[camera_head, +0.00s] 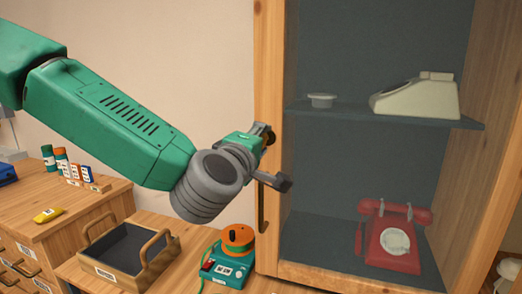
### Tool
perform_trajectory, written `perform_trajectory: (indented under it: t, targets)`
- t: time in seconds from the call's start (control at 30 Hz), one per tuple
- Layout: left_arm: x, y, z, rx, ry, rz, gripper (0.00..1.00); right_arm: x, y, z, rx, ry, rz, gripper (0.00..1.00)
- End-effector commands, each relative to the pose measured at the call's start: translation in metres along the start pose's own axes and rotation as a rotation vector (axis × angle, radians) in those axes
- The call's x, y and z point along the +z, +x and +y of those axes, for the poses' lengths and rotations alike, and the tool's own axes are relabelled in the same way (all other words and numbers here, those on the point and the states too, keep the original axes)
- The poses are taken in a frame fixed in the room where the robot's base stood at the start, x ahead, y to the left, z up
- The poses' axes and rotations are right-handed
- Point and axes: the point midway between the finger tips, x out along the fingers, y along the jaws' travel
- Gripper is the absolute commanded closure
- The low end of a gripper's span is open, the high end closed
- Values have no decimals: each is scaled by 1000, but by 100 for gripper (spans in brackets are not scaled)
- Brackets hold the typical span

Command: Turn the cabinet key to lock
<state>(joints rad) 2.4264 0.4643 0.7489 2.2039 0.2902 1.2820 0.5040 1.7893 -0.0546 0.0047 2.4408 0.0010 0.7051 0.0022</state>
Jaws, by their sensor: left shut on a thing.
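The cabinet (270,60) has a light wooden frame, and its front looks closed with a clear pane. My left gripper (273,158) reaches in from the left to the cabinet's left front upright. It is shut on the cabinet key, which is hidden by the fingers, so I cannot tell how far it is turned. A dark vertical handle (261,210) runs down the upright just below the gripper. My right gripper is not in view.
Inside the cabinet, a cream phone (415,97) and a small pale dish (321,100) sit on the shelf, with a red phone (392,240) below. A wooden tray (100,272) and a teal device with an orange reel (236,240) stand below my arm.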

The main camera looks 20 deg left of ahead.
Motion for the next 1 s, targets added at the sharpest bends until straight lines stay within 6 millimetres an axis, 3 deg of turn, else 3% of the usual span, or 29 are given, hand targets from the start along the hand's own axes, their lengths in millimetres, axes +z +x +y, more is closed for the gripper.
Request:
perform_trajectory:
  t: [0.4,0.93,0.97,1.0]
  targets:
    - [-1,1,-4,-5,-173,3,97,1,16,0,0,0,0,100]
    - [-1,1,-3,-6,-191,3,97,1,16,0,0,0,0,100]
    - [-1,1,-4,-6,-191,3,58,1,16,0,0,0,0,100]
    - [-1,1,-3,-6,-191,3,48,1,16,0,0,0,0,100]
